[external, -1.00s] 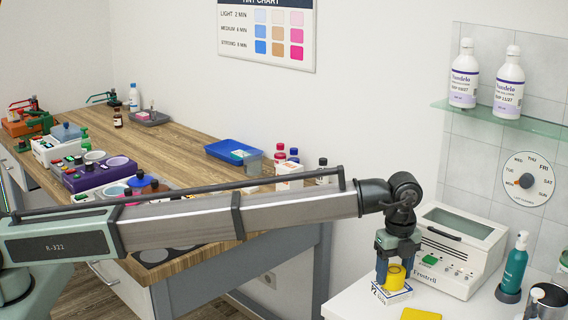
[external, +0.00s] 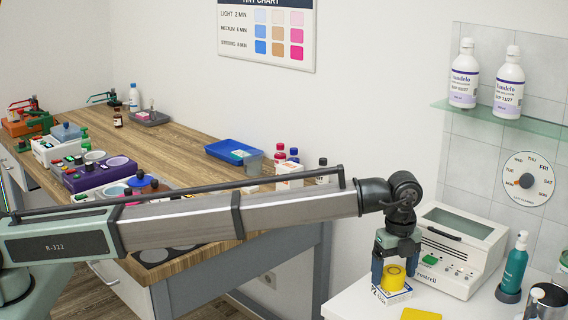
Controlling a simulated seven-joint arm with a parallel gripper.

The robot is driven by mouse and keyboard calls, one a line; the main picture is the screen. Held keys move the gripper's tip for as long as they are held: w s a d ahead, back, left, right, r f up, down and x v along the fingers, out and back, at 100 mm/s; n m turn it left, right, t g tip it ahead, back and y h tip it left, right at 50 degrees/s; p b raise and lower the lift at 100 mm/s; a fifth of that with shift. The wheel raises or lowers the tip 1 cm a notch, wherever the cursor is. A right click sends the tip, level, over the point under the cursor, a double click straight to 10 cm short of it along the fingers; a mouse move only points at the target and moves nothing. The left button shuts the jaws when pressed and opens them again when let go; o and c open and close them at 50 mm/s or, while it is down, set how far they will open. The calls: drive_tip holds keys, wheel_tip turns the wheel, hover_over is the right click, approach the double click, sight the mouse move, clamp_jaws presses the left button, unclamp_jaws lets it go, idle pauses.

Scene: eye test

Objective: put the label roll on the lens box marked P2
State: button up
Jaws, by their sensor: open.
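The label roll (external: 392,278) is a yellow ring-shaped roll. It sits on top of a small white box with blue print, the lens box (external: 391,295), on the white counter at the lower right. Only part of the box's marking shows, so I cannot read it in full. My gripper (external: 394,277) points down over the roll, its blue fingers open, one on each side of the roll. I cannot tell whether a finger still touches it.
A white cabinet-like device (external: 461,249) stands just right of and behind my gripper. A green bottle (external: 513,268) and a dark metal cup (external: 551,300) stand further right. A yellow pad (external: 421,314) lies at the counter's front. A glass shelf (external: 500,116) holds two bottles above.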

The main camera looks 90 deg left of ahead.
sight(394, 270)
wheel_tip(394, 270, up, 12)
idle(0.5)
drive_tip(key=shift+f, duration=0.1)
